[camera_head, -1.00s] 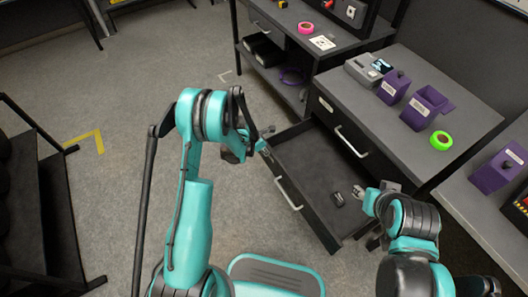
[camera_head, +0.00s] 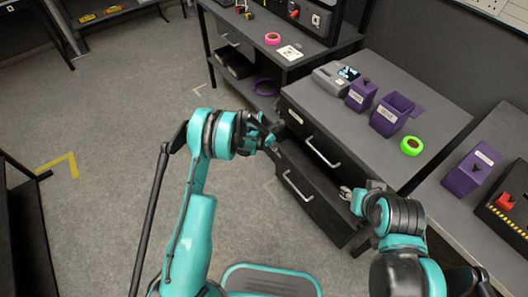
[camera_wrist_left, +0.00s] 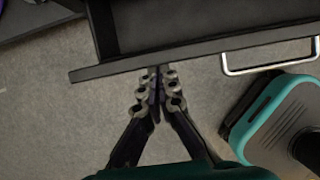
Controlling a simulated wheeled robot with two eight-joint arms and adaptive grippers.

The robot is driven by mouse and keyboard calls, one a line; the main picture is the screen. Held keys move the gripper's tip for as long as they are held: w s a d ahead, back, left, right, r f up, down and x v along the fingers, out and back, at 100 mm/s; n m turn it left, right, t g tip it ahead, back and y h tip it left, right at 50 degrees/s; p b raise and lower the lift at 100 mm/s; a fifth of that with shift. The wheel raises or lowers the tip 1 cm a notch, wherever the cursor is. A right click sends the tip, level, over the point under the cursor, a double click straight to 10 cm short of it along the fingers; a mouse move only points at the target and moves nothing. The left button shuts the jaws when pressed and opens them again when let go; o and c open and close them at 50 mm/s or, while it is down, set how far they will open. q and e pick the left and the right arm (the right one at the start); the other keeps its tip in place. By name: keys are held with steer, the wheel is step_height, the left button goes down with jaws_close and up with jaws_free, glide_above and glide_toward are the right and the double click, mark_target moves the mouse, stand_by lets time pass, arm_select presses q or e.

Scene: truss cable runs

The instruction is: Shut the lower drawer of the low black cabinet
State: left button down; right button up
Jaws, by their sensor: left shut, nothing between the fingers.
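The low black cabinet (camera_head: 300,96) stands at the right of centre in the head view. Its lower drawer (camera_head: 318,208) still stands partly out, with a silver handle (camera_head: 297,187). The upper drawer (camera_head: 330,150) is in. My left gripper (camera_head: 271,145) is at the left end of the lower drawer's front. In the left wrist view its fingers (camera_wrist_left: 158,75) are together and empty, tips at the drawer front (camera_wrist_left: 205,50), left of the handle (camera_wrist_left: 268,70). My right gripper (camera_head: 347,192) is by the cabinet's near right side; its fingers are too small to read.
Purple holders (camera_head: 391,115), a green tape roll (camera_head: 411,145) and a grey device (camera_head: 335,78) stand on the cabinet. A shelved bench (camera_head: 235,35) stands behind and another bench (camera_head: 440,205) at right.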

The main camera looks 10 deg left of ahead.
arm_select(q)
steer(key=w+d, duration=0.4)
steer(key=shift+d, duration=0.15)
steer(key=shift+w, duration=0.1)
stand_by(0.3)
